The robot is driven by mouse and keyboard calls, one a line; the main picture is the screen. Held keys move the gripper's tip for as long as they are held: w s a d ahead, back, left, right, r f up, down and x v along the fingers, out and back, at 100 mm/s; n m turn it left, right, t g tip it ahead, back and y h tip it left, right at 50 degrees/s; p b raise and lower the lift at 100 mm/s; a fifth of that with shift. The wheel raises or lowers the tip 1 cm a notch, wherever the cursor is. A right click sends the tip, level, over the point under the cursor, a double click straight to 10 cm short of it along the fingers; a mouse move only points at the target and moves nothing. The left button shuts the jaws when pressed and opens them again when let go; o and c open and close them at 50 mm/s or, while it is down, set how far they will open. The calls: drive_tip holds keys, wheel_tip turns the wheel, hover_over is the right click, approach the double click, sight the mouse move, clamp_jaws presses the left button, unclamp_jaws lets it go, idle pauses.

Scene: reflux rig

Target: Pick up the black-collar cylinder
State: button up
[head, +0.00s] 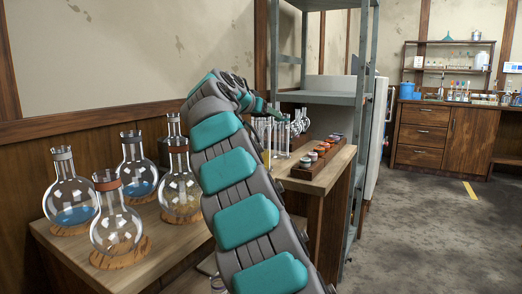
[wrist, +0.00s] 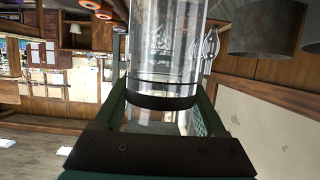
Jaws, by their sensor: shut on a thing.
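The black-collar cylinder (wrist: 165,45) fills the upper middle of the wrist view, a clear glass tube with a black band around it. My gripper (wrist: 163,98) has its green fingers on either side of the cylinder near the band and is shut on it. In the head view my arm reaches away over the bench, and my gripper (head: 258,106) is small and partly hidden behind the arm, beside several glass cylinders (head: 279,137). I cannot tell in the head view which cylinder is held, or whether its base touches the bench.
Several round flasks (head: 117,230) on cork rings stand on the wooden bench at left, close to my arm. A wooden rack (head: 315,160) of small coloured jars lies right of the cylinders. A metal shelf (head: 325,98) stands behind. Open floor lies at right.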

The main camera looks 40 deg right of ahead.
clamp_jaws()
drive_tip(key=shift+r, duration=0.2)
idle(0.4)
